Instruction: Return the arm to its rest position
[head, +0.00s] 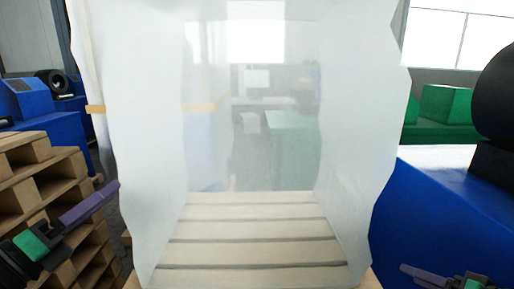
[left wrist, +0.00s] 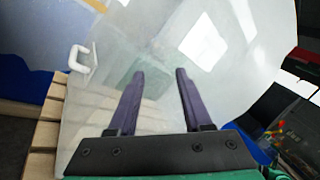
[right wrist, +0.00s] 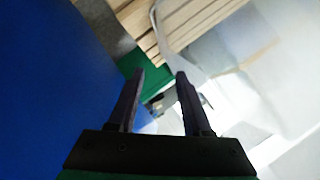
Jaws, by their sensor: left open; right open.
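My left gripper (head: 88,207) is at the left of the head view, in front of the stacked pallets. Its two purple fingers (left wrist: 158,100) stand apart with nothing between them in the left wrist view. My right gripper (head: 427,274) shows only in part at the lower right edge of the head view. Its fingers (right wrist: 159,100) are also apart and empty in the right wrist view. A large clear plastic bag (head: 150,150) stands open between the two grippers, with wooden slats (head: 255,228) at its bottom. Neither gripper holds the bag.
Stacked wooden pallets (head: 35,165) stand at the left. A blue machine (head: 440,215) with a black round part (head: 498,95) is close at the right. A white hook-like piece (left wrist: 80,62) shows by the film in the left wrist view.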

